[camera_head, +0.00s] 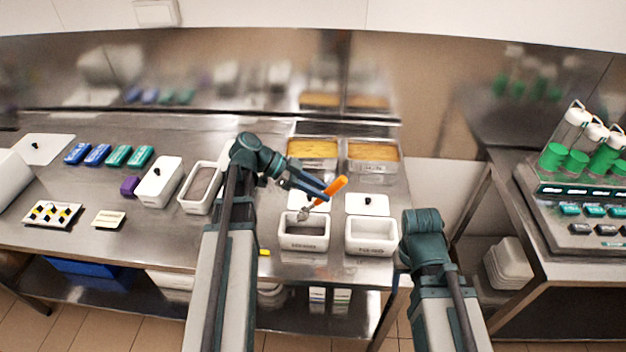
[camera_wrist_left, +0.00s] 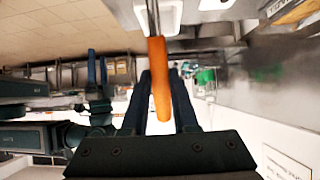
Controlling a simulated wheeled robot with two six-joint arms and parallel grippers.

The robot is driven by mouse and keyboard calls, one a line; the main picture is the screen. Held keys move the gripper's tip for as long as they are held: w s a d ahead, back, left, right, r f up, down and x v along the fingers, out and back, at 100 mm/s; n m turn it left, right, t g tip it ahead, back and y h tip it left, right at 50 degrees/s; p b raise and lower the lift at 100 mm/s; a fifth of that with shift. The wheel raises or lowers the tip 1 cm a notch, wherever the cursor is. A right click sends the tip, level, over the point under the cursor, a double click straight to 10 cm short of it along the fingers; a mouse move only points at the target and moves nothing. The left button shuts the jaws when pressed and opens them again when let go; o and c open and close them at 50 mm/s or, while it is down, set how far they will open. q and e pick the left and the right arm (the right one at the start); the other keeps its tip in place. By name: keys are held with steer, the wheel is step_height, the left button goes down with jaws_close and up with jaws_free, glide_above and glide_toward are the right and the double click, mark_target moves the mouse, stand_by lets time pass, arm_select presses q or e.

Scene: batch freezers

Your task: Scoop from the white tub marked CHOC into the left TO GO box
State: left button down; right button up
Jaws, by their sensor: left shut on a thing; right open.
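My left gripper (camera_head: 322,195) is shut on the orange handle (camera_head: 334,186) of a metal scoop; the handle (camera_wrist_left: 160,85) also shows between the fingers in the left wrist view. The scoop's bowl (camera_head: 303,215) hangs at the back edge of the left of two open white boxes (camera_head: 304,243); I cannot tell whether it holds anything. Both boxes bear front labels too blurred to read; the right box (camera_head: 371,249) looks empty. An open white tub (camera_head: 187,206) with brownish contents stands left of my arm; no marking is legible. My right gripper (camera_wrist_left: 98,72) is open and empty.
Lids (camera_head: 367,205) lie behind the boxes. Metal pans of yellow food (camera_head: 312,149) stand further back. A lidded white tub (camera_head: 160,182) and a purple block (camera_head: 130,186) are further left. A gap separates the counter from the right-hand machine (camera_head: 570,197).

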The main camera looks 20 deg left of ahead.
arm_select(q)
steer(key=w+d+f+g+y+p, duration=0.1)
steer(key=d+f+y+p, duration=0.3)
steer(key=y, duration=0.5)
steer(key=shift+w+d+f+g+y, duration=0.35)
steer(key=shift+d+g, duration=0.45)
steer(key=shift+d, duration=0.45)
arm_select(e)
steer(key=shift+r, duration=2.55)
